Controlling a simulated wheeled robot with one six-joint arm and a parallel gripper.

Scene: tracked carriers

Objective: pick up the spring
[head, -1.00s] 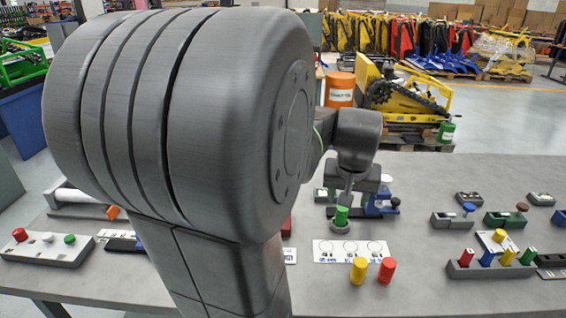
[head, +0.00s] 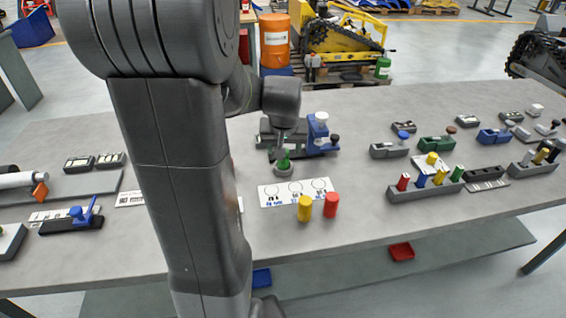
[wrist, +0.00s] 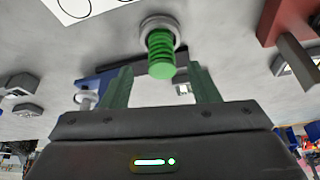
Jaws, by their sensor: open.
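The green spring (wrist: 160,52) stands on a round grey base (wrist: 160,25) on the table. In the wrist view it lies just beyond my gripper (wrist: 160,75), roughly centred between the two fingers. The fingers are open and do not appear to touch it. In the head view the spring (head: 284,161) is a small green shape below my wrist, partly covered by my gripper.
A white card with circles (head: 296,192) lies in front, with a yellow cylinder (head: 305,208) and a red cylinder (head: 331,204) at its edge. A blue fixture (head: 320,135) stands close behind on the right. Coloured-peg blocks (head: 427,190) stand further right.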

